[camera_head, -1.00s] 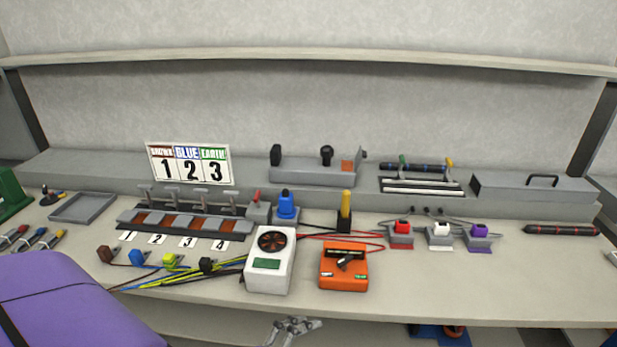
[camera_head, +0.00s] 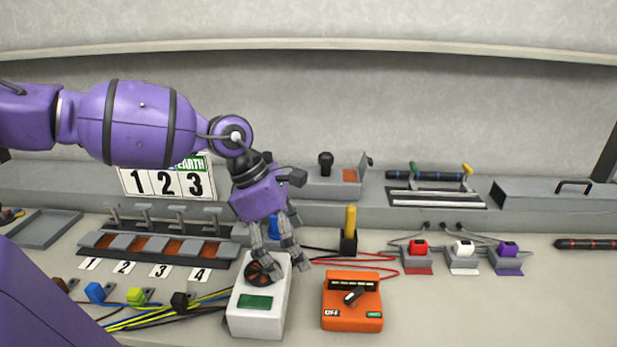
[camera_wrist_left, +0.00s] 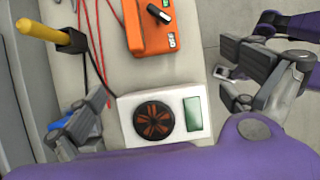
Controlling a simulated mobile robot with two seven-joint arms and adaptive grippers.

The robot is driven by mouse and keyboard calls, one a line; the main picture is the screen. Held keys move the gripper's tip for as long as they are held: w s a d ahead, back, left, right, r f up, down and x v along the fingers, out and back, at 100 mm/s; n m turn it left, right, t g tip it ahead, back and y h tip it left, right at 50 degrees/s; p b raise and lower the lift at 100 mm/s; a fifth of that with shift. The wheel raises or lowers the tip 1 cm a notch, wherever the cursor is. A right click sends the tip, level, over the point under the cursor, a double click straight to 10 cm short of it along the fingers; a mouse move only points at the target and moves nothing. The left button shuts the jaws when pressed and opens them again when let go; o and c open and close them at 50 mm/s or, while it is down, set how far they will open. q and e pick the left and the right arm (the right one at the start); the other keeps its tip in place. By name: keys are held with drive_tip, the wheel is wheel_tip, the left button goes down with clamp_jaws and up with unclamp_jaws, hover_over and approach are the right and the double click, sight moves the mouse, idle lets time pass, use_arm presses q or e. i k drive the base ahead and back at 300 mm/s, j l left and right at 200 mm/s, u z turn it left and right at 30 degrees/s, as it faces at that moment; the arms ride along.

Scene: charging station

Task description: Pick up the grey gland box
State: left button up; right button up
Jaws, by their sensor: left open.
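A grey box (camera_head: 324,188) with black fittings and a brown-orange patch stands on the back ledge in the head view. It looks like the gland box, and its left part is hidden behind my left gripper. My left gripper (camera_head: 281,264) is open, fingers pointing down, over the white meter (camera_head: 257,322) with its round fan-like dial. It is in front of the grey box, apart from it. In the left wrist view the open fingers (camera_wrist_left: 163,85) spread either side of the white meter (camera_wrist_left: 160,103), with nothing between them.
An orange tester (camera_head: 352,313) and a yellow-handled tool in a black holder (camera_head: 349,246) stand close right of the gripper. The number board (camera_head: 166,182) is behind the arm. A grey handled case (camera_head: 555,197) is at right. The front right bench is clear.

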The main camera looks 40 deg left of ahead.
sight(323, 183)
drive_tip(key=i+j, duration=1)
